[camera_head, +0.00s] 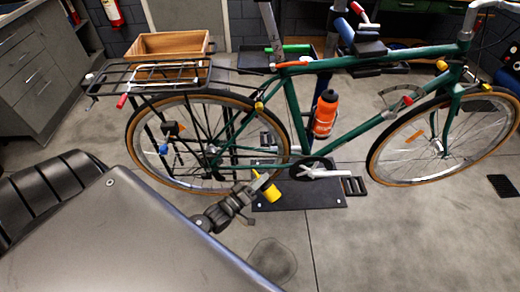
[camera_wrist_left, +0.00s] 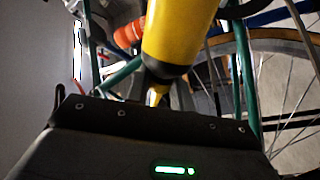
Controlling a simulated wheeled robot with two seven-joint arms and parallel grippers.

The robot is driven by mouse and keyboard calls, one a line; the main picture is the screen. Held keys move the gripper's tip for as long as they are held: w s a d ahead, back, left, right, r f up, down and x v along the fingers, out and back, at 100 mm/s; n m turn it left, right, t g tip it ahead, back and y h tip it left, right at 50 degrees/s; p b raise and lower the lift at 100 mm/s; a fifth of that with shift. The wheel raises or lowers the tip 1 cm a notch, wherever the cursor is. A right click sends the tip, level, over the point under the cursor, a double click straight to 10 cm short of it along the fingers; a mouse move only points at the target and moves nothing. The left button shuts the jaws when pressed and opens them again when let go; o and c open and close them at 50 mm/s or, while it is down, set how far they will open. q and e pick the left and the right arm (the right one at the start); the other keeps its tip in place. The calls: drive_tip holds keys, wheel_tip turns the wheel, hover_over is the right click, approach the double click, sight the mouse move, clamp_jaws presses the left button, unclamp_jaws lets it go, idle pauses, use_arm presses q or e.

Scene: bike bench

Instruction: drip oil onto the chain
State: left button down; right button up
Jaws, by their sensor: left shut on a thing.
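A green bike (camera_head: 296,112) is held up on a repair stand, with its rear wheel at the left. The chain is too thin to make out clearly; it runs near the dark chainring (camera_head: 311,169). My left gripper (camera_head: 262,187) is low beside the rear wheel, shut on a yellow oil bottle (camera_head: 271,192). In the left wrist view the bottle (camera_wrist_left: 178,38) fills the upper middle, with its dark collar and narrow tip toward the gripper body. I see no oil drop. My right gripper is not in view.
An orange water bottle (camera_head: 325,113) sits on the frame. A wooden crate (camera_head: 169,44) stands behind the rear rack (camera_head: 150,75). A dark stand base (camera_head: 310,193) lies under the bike. Grey drawers (camera_head: 38,75) stand at the left. Floor in front is open.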

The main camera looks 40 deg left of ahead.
use_arm(q)
drive_tip(key=shift+m, duration=0.4)
drive_tip(key=shift+r+m, duration=0.1)
drive_tip(key=shift+m, duration=0.6)
drive_tip(key=shift+m+g+h+p, duration=0.3)
drive_tip(key=shift+m+p, duration=0.15)
drive_tip(key=shift+m, duration=0.55)
